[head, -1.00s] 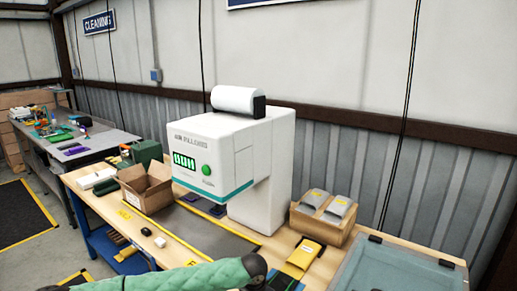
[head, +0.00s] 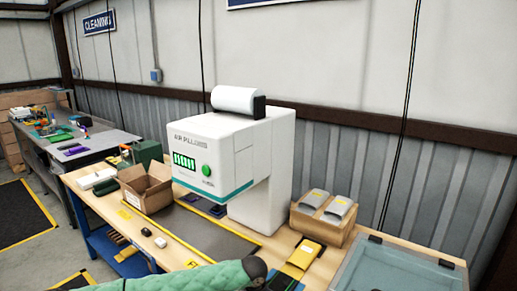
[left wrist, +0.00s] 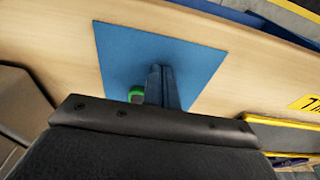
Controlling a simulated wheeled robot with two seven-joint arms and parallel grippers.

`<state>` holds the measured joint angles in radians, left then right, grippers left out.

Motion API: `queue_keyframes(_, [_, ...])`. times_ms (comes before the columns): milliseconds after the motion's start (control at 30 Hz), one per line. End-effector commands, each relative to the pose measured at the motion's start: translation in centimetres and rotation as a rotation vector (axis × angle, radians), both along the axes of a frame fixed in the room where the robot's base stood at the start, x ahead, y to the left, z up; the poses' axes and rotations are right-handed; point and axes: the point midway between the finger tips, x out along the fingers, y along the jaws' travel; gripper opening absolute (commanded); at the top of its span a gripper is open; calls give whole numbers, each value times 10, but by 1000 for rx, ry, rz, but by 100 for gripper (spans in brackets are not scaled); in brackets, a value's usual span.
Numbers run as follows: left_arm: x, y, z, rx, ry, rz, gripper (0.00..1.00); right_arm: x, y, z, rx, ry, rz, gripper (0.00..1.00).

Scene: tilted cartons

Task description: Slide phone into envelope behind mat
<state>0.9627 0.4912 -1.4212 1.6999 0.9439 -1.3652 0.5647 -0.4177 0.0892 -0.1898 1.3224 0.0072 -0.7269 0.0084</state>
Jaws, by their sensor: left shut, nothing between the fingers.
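A yellow padded envelope (head: 304,254) lies on the wooden bench in front of the carton in the head view. A blue mat (left wrist: 120,48) lies flat on the bench in the left wrist view. My left gripper (left wrist: 160,72) is shut and empty over this mat, its fingers together. A small green thing (left wrist: 136,94) shows just left of the fingers; it is mostly hidden, and I cannot tell if it is the phone. In the head view my green-sleeved left arm reaches in along the bottom edge, and its hand is largely cut off. My right gripper is not in view.
A white air-pillow machine (head: 262,190) stands mid-bench over a grey mat (head: 230,240). An open carton (head: 146,186) is at left. A carton (head: 322,226) bearing two grey packs stands behind the envelope. A clear-lidded box (head: 395,272) is at right.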

Motion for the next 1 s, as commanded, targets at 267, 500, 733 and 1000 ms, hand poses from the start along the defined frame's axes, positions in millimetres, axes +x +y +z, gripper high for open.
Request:
queue_keyframes(267, [0,0,3,0,0,0,0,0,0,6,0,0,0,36])
queue_keyframes(500, [0,0,4,0,0,0,0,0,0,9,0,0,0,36])
queue_keyframes(733, [0,0,3,0,0,0,0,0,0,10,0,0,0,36])
queue_keyframes(1000, [0,0,3,0,0,0,0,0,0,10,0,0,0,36])
